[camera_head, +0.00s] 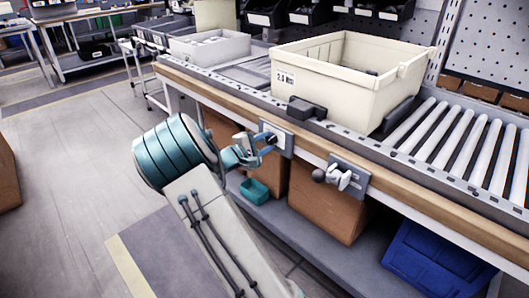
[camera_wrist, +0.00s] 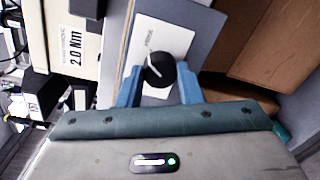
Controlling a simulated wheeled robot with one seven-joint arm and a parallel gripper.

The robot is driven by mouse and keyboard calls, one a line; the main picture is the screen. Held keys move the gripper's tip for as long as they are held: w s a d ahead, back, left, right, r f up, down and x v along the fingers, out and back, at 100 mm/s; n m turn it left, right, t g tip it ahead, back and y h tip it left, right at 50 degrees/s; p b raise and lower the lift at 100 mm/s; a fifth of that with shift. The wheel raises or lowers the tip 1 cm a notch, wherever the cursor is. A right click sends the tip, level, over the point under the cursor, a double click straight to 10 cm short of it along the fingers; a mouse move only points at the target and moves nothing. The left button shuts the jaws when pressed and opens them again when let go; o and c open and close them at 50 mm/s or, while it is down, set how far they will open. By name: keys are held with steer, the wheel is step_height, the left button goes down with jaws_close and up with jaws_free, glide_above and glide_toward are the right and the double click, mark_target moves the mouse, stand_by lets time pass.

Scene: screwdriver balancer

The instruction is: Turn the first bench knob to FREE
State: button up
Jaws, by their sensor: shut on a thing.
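The first bench knob (camera_wrist: 160,71) is black and round with a short white pointer line, seen in the wrist view. It sits on a white label plate (camera_wrist: 168,35); a word on the plate, hard to read, looks like FREE. The pointer slants and does not clearly line up with the word. My gripper (camera_wrist: 160,78) has its blue fingers on either side of the knob, shut on it. In the head view my gripper (camera_head: 268,139) reaches the grey mounting plate (camera_head: 280,140) on the bench's front edge, and its fingers largely hide the knob.
A second knob (camera_head: 336,176) sits on its own plate to the right. A cream bin (camera_head: 330,88) marked 2.0 Nm stands on the roller conveyor (camera_head: 465,130) above. Cardboard boxes (camera_head: 322,205), a teal bin (camera_head: 254,191) and a blue crate (camera_head: 437,262) sit below. Open floor lies left.

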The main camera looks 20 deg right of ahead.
steer(key=shift+s+f+m+b, duration=0.1)
steer(key=shift+f+m+b, duration=0.1)
steer(key=shift+m+b, duration=1)
steer(key=shift+r, duration=0.1)
steer(key=o, duration=1)
steer(key=p+v, duration=0.2)
steer(key=v, duration=1.2)
steer(key=shift+s+d+p, duration=0.1)
steer(key=shift+p, duration=0.2)
steer(key=shift+d+r, duration=0.1)
